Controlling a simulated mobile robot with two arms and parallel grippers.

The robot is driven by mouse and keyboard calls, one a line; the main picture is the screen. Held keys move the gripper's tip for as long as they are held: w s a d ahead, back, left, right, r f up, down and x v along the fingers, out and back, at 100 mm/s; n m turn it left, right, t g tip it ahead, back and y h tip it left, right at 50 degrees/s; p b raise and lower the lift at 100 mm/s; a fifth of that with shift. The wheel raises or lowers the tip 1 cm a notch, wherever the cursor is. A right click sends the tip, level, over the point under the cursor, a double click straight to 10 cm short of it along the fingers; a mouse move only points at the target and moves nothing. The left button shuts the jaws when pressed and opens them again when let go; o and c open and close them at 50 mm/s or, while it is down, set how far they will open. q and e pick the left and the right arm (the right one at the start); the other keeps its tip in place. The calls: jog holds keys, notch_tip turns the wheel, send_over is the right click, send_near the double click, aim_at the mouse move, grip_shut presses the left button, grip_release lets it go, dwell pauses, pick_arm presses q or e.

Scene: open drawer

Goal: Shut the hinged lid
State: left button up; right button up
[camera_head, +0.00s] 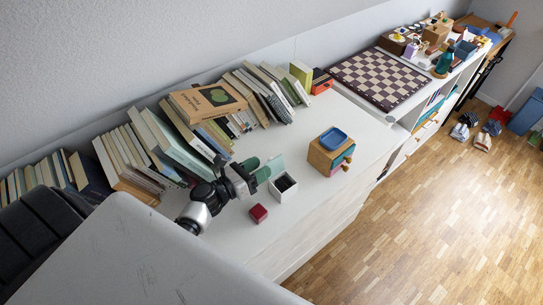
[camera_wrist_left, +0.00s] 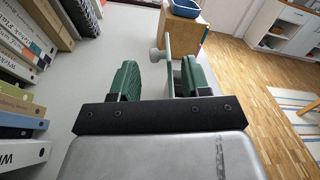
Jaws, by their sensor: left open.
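A small white box (camera_head: 284,190) with a dark, open inside stands on the white cabinet top. Its pale lid (camera_head: 277,162) stands raised at the box's back side. My left gripper (camera_head: 264,171), with green finger pads, is open right beside the lid, on its left. In the left wrist view the lid (camera_wrist_left: 184,42) stands edge-on ahead of the fingers, with a pale round knob (camera_wrist_left: 157,55) on its left face. The knob lies between the lines of the two fingers (camera_wrist_left: 160,82); the right finger overlaps the lid. I cannot tell whether they touch. My right gripper is out of view.
A red cube (camera_head: 258,213) lies just in front of the box. A wooden drawer box (camera_head: 322,157) with a blue bowl (camera_head: 333,138) on top stands to the right. Books (camera_head: 176,140) line the wall behind my arm. A chessboard (camera_head: 380,77) lies farther off.

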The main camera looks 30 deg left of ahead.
aim_at(272, 159)
pick_arm(q)
jog(key=x, duration=0.4)
jog(key=shift+w+p, duration=0.3)
jog(key=shift+w+d, duration=0.1)
jog(key=shift+w, duration=0.1)
jog(key=shift+f, duration=0.1)
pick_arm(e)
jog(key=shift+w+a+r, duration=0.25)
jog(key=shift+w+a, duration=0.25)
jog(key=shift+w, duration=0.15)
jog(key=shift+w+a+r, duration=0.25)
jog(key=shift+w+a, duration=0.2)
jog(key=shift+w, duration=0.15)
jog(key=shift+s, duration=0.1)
pick_arm(q)
jog(key=shift+c, duration=1.3)
jog(key=c, duration=0.5)
jog(key=shift+c, duration=0.4)
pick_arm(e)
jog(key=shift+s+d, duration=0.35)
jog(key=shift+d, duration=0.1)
